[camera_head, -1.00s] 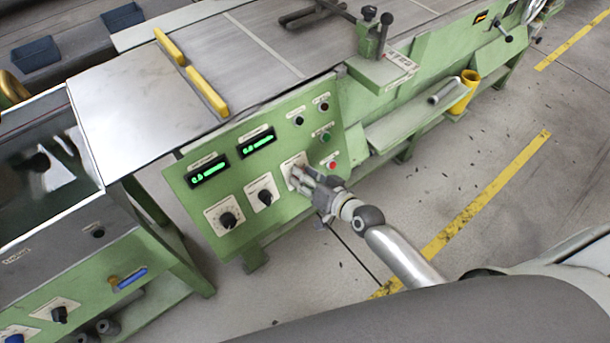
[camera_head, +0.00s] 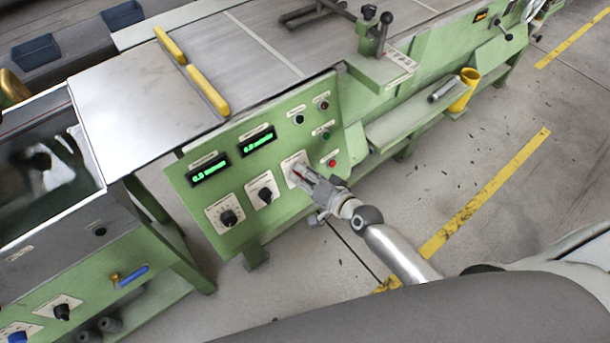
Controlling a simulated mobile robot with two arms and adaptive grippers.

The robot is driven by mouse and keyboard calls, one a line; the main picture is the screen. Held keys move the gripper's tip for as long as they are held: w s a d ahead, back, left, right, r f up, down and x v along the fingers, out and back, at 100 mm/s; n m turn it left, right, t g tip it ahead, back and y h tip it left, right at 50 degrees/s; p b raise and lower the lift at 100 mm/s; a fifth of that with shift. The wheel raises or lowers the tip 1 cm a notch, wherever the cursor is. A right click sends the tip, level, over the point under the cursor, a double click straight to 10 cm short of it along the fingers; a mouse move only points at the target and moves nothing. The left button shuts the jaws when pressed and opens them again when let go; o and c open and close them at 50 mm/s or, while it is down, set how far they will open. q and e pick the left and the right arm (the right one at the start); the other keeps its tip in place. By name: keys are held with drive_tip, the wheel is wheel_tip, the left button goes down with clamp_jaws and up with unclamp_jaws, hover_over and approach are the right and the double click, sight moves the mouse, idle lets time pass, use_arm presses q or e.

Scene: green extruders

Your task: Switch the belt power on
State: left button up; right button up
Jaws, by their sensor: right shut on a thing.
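A green control panel (camera_head: 283,218) stands at the middle, with two lit green displays (camera_head: 208,171). Below them are a left knob (camera_head: 229,217) and a middle knob (camera_head: 265,195) on white plates. A third white plate (camera_head: 290,161) is at the right of this row. My right gripper (camera_head: 301,172) is at this third plate, shut on its switch, which the fingers hide. Several small buttons sit at the panel's right, among them a green one (camera_head: 326,135) and a red one (camera_head: 332,163). My left gripper is out of view.
A metal table top with yellow handles (camera_head: 208,91) lies above the panel. Another green machine with a knob (camera_head: 62,312) and a blue handle (camera_head: 132,277) is at the left. A yellow cup (camera_head: 464,90) stands at the right. The floor right of my arm is clear.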

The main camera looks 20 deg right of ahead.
drive_tip(key=o, duration=1.1)
drive_tip(key=shift+c, duration=0.2)
drive_tip(key=v, duration=1.2)
drive_tip(key=shift+r, duration=0.1)
